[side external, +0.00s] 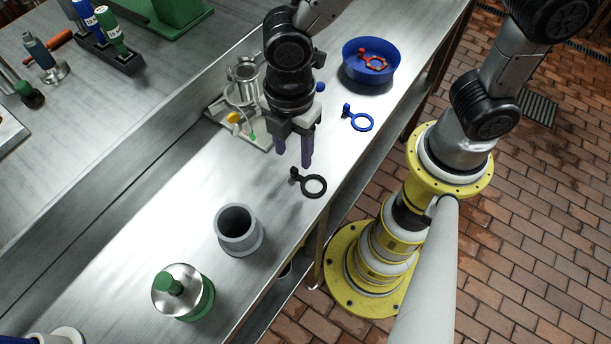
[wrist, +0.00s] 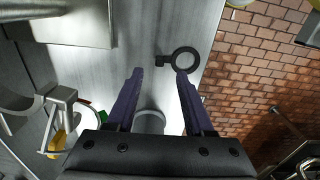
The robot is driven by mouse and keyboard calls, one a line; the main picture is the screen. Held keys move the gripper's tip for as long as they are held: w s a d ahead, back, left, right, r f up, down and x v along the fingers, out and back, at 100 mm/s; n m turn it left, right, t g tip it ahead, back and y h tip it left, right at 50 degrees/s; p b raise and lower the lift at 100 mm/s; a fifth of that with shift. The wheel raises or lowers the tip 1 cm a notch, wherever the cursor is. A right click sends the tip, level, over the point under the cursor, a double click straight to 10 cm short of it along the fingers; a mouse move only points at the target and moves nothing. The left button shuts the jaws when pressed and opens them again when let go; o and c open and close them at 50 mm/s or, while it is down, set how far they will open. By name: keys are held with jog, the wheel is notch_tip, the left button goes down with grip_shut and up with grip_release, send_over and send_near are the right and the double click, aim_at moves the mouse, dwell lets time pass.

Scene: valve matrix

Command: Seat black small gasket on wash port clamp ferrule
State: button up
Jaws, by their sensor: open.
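The black small gasket (side external: 313,186) is a ring with a short tab, lying on the steel bench near its front edge. In the wrist view the gasket (wrist: 184,61) lies beyond my fingertips, closer to the right finger. My gripper (side external: 294,163) is open and empty, above the bench and a little behind the gasket; its fingers (wrist: 158,72) point down with a wide gap. A metal valve assembly (side external: 243,85) with clear metal ports stands on a plate behind my gripper, partly hidden by it. I cannot tell which part is the wash port clamp ferrule.
A blue ring gasket (side external: 358,121) lies toward the blue bowl (side external: 381,62), which holds red rings. A grey cup (side external: 239,231) and a green-based metal-topped item (side external: 182,291) stand at the near left. Bench around the black gasket is clear.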

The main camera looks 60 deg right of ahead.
aim_at(295, 168)
notch_tip(295, 168, down, 5)
jog(key=shift+d+r, duration=0.1)
grip_shut()
dwell(0.3)
